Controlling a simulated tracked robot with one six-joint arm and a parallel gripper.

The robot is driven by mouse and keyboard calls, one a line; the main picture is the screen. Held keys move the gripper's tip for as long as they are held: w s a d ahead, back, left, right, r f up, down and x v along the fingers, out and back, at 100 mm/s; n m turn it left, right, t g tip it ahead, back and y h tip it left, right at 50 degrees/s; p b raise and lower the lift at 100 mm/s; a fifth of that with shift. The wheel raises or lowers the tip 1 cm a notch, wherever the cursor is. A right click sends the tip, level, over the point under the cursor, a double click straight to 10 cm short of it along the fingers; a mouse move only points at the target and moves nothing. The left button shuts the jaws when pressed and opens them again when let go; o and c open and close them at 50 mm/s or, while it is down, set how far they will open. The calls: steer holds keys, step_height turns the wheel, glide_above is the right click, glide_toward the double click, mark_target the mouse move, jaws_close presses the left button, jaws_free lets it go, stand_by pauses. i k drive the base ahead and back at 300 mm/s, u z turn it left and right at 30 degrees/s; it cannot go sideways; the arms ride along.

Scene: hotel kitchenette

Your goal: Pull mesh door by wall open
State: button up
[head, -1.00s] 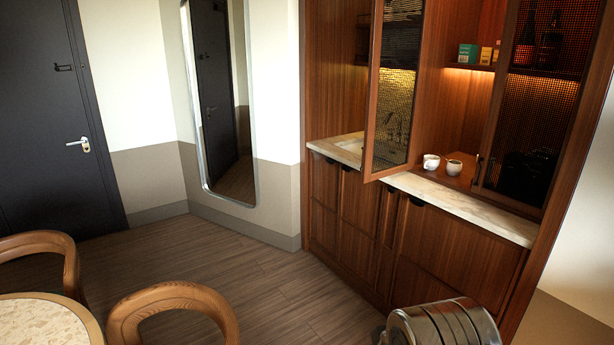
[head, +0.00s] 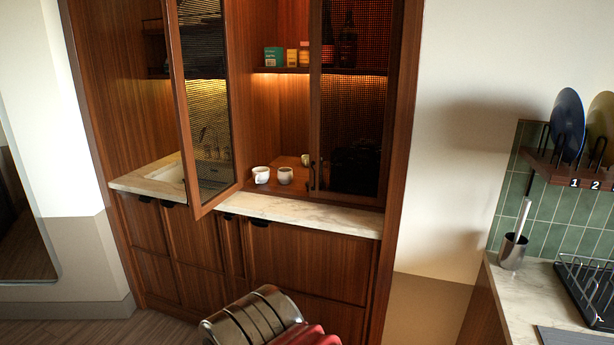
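A wooden cabinet (head: 88,75) stands in the middle of the head view, with two mesh doors. The right mesh door (head: 350,110), beside the white wall, looks shut across the right part of the cabinet. Its dark handle (head: 313,176) is low on its left edge. Dark bottles and a black item show through its mesh. The left mesh door (head: 205,110) stands open, swung out over the counter. My gripper is out of view; only a metal and red part of my arm shows at the bottom.
A marble counter (head: 310,214) runs below the doors, with two white cups on a wooden surface between them. At the right, a second counter (head: 535,300) holds a utensil holder (head: 512,250) and a black rack (head: 585,290). Plates stand on a shelf above.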

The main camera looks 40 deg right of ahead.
mark_target(316, 6)
steer(key=z, duration=0.2)
steer(key=i, duration=0.85)
steer(key=z, duration=0.45)
steer(key=i, duration=0.7)
steer(key=z, duration=0.3)
